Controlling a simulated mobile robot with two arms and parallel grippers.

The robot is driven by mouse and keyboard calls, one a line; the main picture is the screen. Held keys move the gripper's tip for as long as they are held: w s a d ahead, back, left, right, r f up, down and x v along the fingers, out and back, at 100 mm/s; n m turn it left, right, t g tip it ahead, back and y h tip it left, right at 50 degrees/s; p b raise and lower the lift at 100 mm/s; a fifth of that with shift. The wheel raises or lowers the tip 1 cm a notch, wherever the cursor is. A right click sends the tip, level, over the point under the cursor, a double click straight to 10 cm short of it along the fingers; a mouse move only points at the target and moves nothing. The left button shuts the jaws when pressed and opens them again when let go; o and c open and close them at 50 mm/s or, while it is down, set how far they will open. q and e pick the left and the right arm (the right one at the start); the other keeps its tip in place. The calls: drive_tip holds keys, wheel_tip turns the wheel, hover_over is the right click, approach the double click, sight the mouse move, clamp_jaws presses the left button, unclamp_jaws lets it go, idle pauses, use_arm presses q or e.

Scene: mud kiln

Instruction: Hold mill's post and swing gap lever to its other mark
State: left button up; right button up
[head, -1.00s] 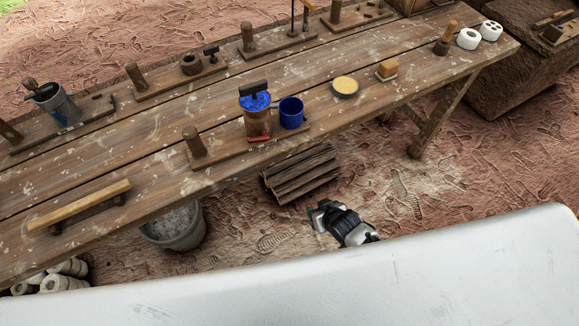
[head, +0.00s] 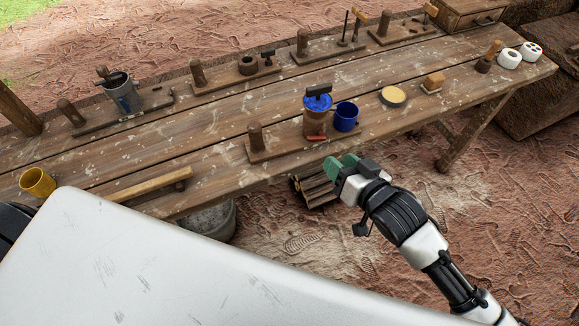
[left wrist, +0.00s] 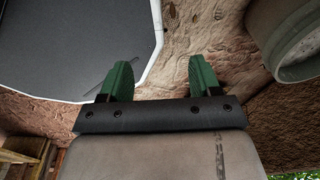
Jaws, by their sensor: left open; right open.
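The mill, a brown body with a blue top and dark crank handle (head: 317,112), stands on a wooden base board (head: 283,146) near the table's front edge. The wooden post (head: 255,137) rises upright at the board's left end. A red lever (head: 317,138) shows low at the mill's front. My right gripper (head: 343,164) is open and empty, in front of the table's edge and below the mill, apart from it. My left gripper is out of the head view; in the left wrist view its green fingers (left wrist: 154,80) are open and empty above the ground.
A blue mug (head: 346,117) stands just right of the mill. A yellow mug (head: 38,182) and a long wooden bar (head: 150,185) are at the left. A grey bucket (head: 212,218) and firewood (head: 315,190) lie below the table. Other post boards line the back.

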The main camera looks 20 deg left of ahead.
use_arm(q)
drive_tip(key=w+d+r+m+t+y, duration=0.1)
drive_tip(key=w+d+r+m, duration=0.2)
drive_tip(key=w+m, duration=0.3)
drive_tip(key=w+d+r+m+t+y, duration=0.1)
drive_tip(key=w+d+r+m, duration=0.1)
drive_tip(key=w+r+m, duration=0.35)
drive_tip(key=m+t+y, duration=0.8)
drive_tip(key=y, duration=0.4)
approach(259, 142)
drive_tip(key=x, duration=1.1)
drive_tip(key=shift+w+a, duration=0.2)
drive_tip(key=shift+w, duration=0.1)
drive_tip(key=shift+c, duration=0.4)
clamp_jaws()
